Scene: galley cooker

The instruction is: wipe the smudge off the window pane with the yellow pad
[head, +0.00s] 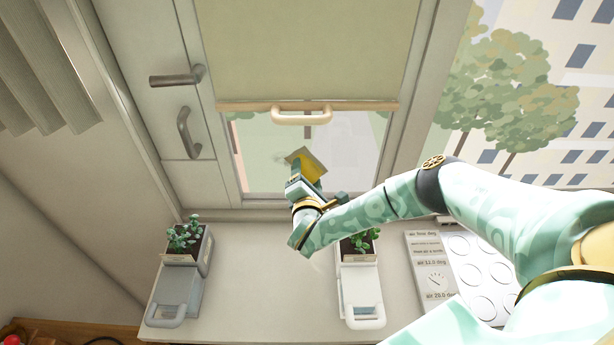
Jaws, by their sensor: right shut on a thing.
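The window pane (352,138) shows as a clear strip below a lowered beige blind. My right gripper (303,178) is in front of the lower middle of the pane. It is shut on the yellow pad (312,162), which is tilted and sticks up past the fingers. The pad overlaps the pane in the picture; I cannot tell whether it touches the glass. A faint pale mark, possibly the smudge (281,157), shows just left of the pad. The pad and gripper may hide part of it. My left gripper is not in view.
The blind (305,50) has a pale handle (301,117) just above the pad. Metal handles (188,132) are on the left. Two planters (177,285) (361,290) and a gauge panel (430,265) stand on the sill (270,290). The sill between the planters is clear.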

